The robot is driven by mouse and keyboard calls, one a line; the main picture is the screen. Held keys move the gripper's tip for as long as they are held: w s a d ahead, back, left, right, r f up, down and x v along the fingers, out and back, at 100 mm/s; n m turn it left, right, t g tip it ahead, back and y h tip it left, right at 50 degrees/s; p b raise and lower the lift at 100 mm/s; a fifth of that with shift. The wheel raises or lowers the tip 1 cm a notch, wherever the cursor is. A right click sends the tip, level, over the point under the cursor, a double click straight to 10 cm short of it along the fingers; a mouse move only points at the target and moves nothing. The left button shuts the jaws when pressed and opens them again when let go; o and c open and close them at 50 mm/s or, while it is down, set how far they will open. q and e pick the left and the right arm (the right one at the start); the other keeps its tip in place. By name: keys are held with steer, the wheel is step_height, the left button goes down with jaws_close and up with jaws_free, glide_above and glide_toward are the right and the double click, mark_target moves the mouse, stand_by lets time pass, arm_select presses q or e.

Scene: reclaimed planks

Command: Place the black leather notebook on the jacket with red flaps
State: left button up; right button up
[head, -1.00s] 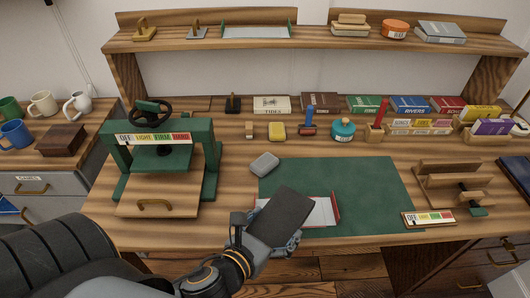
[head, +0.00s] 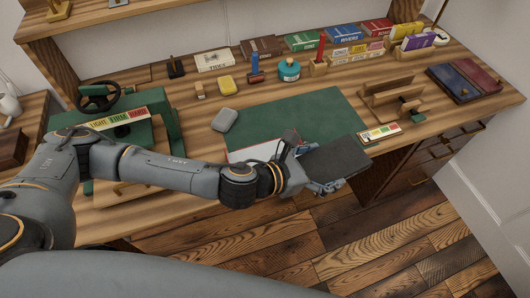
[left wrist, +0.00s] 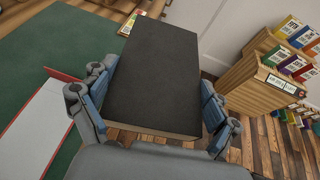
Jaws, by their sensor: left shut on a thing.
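The black leather notebook (head: 336,163) is held in my left gripper (head: 318,180), out past the front edge of the desk. In the left wrist view the notebook (left wrist: 158,75) fills the middle, with the gripper's fingers (left wrist: 148,112) on both its sides. The jacket with red flaps (head: 262,150) lies open on the green mat, left of the notebook and partly hidden behind my left arm. Its pale inside and a red flap show in the left wrist view (left wrist: 42,118). My right gripper is not in view.
The green mat (head: 320,112) is mostly clear. A grey rounded block (head: 224,119) lies at its left edge. A green press (head: 120,128) stands left, partly behind my arm. A wooden stand (head: 394,98) and a coloured scale strip (head: 380,133) are on the right.

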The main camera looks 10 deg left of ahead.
arm_select(q)
steer(key=w+a+m+g+h+p, duration=0.1)
steer(key=w+a+m+g+p, duration=0.1)
steer(key=w+a, duration=0.4)
steer(key=b, duration=0.4)
glide_above(256, 159)
steer(key=d, duration=0.1)
steer(key=f, duration=0.8)
steer(key=shift+d+f, duration=0.2)
steer(key=shift+f, duration=0.15)
steer(key=shift+a+f, duration=0.4)
steer(key=f, duration=0.3)
steer(key=shift+a+f+t, duration=0.3)
steer(key=shift+a+f, duration=0.05)
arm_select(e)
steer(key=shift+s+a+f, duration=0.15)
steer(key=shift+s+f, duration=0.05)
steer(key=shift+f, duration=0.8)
